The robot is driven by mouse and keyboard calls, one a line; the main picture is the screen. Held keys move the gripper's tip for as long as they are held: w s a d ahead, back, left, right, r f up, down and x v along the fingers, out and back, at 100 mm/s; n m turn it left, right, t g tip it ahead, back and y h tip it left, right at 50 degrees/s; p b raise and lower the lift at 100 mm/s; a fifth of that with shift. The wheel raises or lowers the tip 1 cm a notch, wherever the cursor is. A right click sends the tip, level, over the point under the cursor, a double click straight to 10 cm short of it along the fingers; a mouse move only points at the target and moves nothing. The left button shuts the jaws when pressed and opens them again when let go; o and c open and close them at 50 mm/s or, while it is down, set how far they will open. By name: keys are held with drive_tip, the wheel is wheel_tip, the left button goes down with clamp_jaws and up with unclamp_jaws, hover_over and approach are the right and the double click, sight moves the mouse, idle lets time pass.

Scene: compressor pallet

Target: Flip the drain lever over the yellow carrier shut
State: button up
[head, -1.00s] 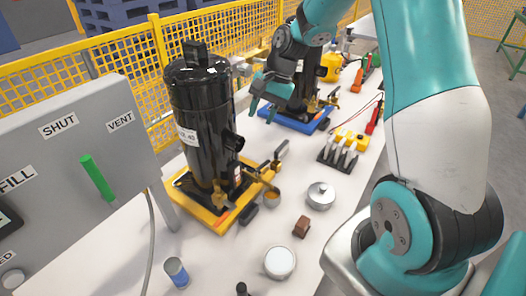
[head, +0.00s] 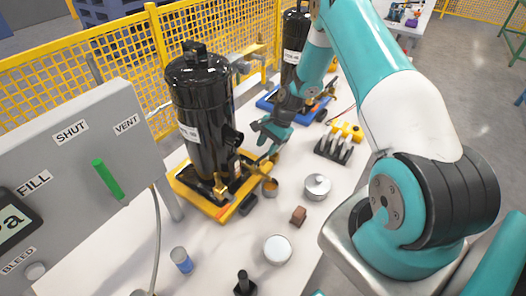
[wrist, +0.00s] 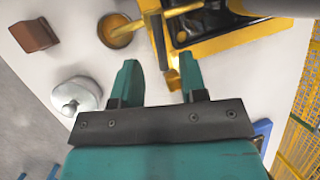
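The yellow carrier (head: 192,200) bears a tall black vessel (head: 200,118). A brass drain lever (head: 262,168) rises at the carrier's right side, partly hidden by my gripper. A small brass cup (head: 270,187) stands below it. My gripper (head: 264,141) is open beside the lever's upper end. In the wrist view, my gripper (wrist: 158,66) has its fingers apart, and the lever (wrist: 158,42) reaches into the gap between them. I cannot tell whether a finger touches it. The carrier (wrist: 240,42) and cup (wrist: 116,30) also show there.
A grey panel (head: 75,170) with a green handle is at left. A blue carrier (head: 268,104) stands behind.

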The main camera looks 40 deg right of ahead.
sight(262, 157)
drive_tip(key=shift+p+x, duration=0.35)
drive_tip(key=shift+x, duration=1.7)
clamp_jaws()
drive_tip(key=shift+w+f+n+b, duration=0.25)
drive_tip(key=shift+n+b, duration=0.15)
drive_tip(key=shift+b, duration=0.45)
drive_tip(key=shift+n+g+b, duration=0.3)
drive_tip(key=shift+b, duration=0.05)
drive_tip(key=shift+r, duration=0.25)
unclamp_jaws()
